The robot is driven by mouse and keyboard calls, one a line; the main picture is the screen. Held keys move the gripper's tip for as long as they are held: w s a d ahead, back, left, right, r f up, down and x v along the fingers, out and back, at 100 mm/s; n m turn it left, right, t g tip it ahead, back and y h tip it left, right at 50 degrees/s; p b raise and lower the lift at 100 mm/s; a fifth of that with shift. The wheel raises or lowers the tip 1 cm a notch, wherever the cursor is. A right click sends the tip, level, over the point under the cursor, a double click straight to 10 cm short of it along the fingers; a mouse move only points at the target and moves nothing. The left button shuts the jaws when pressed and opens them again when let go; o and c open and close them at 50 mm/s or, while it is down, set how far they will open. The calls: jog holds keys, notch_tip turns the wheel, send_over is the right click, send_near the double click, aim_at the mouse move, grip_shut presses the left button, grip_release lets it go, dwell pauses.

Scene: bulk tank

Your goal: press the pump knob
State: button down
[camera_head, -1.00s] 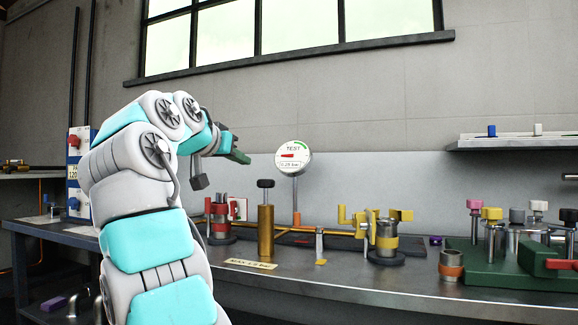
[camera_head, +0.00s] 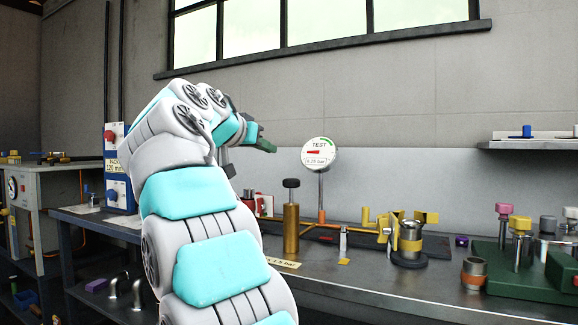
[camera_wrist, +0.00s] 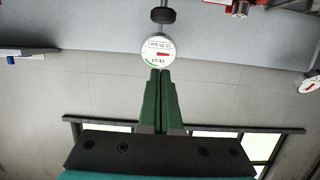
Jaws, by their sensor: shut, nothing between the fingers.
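The pump is a brass cylinder (camera_head: 291,228) standing upright on the bench, with a black knob (camera_head: 291,183) on a short rod at its top. The knob also shows upside down at the top of the wrist view (camera_wrist: 163,15). My gripper (camera_head: 268,147) has green fingers; it is above and a little left of the knob in the head view, apart from it. In the wrist view the fingers (camera_wrist: 160,72) are together and empty, pointing towards the round TEST gauge (camera_wrist: 158,49). The gauge (camera_head: 319,153) stands on a post behind the pump, its needle red.
A brass-banded metal cup with yellow fittings (camera_head: 408,240) stands right of the pump. A small cup (camera_head: 473,273) and a green rack with coloured knobs (camera_head: 530,275) are further right. A paper label (camera_head: 283,263) lies before the pump. My arm hides part of the bench's left.

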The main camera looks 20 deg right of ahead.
jog(key=shift+w+d, duration=0.1)
dwell(0.3)
jog(key=p, duration=0.3)
send_over(291, 183)
jog(key=a, duration=0.1)
notch_tip(291, 183, down, 2)
jog(key=shift+w+f+b, duration=0.2)
jog(key=shift+f+b, duration=0.65)
jog(key=shift+f, duration=1.4)
